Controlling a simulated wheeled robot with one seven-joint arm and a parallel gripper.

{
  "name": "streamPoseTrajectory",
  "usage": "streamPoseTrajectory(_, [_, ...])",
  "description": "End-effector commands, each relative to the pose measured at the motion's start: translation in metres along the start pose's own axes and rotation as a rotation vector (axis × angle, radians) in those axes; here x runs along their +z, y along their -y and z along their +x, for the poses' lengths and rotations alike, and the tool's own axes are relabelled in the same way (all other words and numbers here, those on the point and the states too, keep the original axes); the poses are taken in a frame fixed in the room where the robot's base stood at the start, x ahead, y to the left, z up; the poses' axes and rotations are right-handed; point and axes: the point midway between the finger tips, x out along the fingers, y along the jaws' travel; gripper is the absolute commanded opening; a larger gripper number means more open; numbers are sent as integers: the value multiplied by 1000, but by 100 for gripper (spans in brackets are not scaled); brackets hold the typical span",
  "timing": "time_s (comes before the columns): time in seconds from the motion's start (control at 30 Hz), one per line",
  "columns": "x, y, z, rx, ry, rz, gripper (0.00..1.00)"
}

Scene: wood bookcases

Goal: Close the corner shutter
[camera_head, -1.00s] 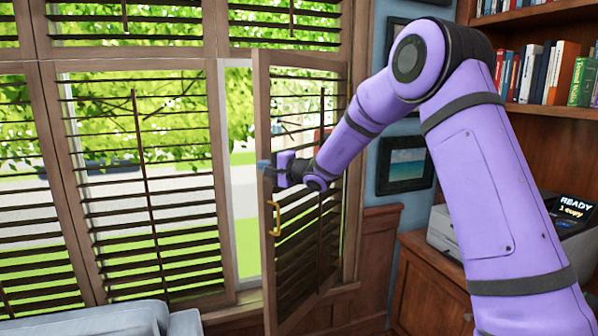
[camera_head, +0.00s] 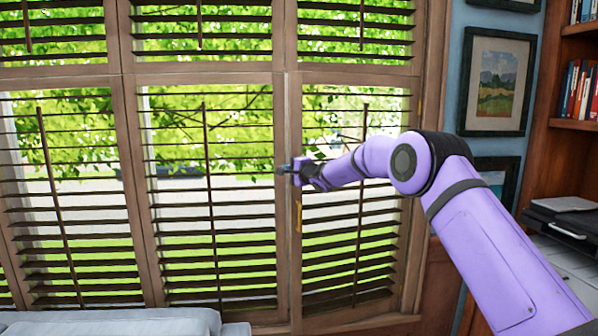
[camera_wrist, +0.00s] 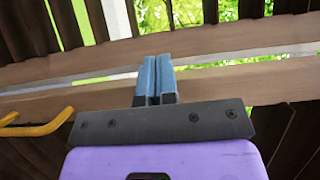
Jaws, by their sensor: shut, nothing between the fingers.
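The corner shutter (camera_head: 341,268) is the lower right panel of the window, with a wood frame and dark slats. In the head view it stands almost flush with the panel to its left, with a thin pale line between their frames. Its brass handle (camera_head: 299,213) is on its left stile, and the handle also shows at the left of the wrist view (camera_wrist: 36,128). My gripper (camera_head: 284,170) is at the upper part of that left stile, above the handle. Its blue fingertips (camera_wrist: 155,78) are together and empty, over the seam; whether they touch the wood I cannot tell.
A pale sofa back (camera_head: 130,322) is at the bottom left. Framed pictures (camera_head: 497,82) hang on the blue wall to the right, beside a wood bookcase (camera_head: 578,50). A printer (camera_head: 565,222) stands at the lower right.

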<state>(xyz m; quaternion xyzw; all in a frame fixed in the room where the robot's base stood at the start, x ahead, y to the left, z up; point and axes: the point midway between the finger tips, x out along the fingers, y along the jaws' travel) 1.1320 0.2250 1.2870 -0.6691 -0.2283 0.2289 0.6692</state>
Motion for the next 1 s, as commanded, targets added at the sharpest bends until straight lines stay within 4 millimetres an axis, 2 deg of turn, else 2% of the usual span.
streamPoseTrajectory(0.13, [3,0,13,-1,7,-2,0])
streamPoseTrajectory(0.4, [5,0,21,0,12,-1,0])
streamPoseTrajectory(0.83, [5,0,20,0,12,-1,0])
streamPoseTrajectory(1.0, [4,1,12,0,11,1,0])
